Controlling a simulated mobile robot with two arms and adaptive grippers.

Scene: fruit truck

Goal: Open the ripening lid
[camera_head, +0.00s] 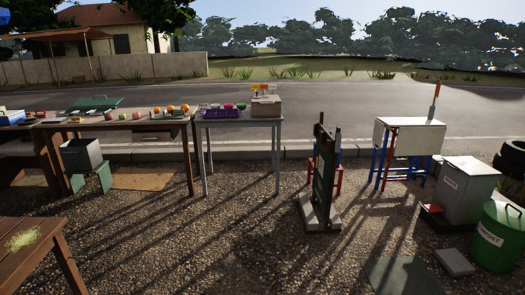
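A grey box (465,193) with a small label on its front stands on the gravel at the right; its pale top looks shut, and the label is too small to read. A white box (408,138) on blue and red legs stands behind it to the left, also with a flat closed-looking top. I cannot tell for sure which one carries the ripening lid. A smaller beige box (266,107) sits on the grey table. Neither of my grippers shows, so their places relative to these boxes cannot be seen.
A green labelled bin (497,240) stands at the far right, with a grey slab (454,262) beside it. A dark upright board (322,175) stands mid-right. Fruit tables (237,121) line the back left; a wooden table (28,240) is front left. The central gravel is clear.

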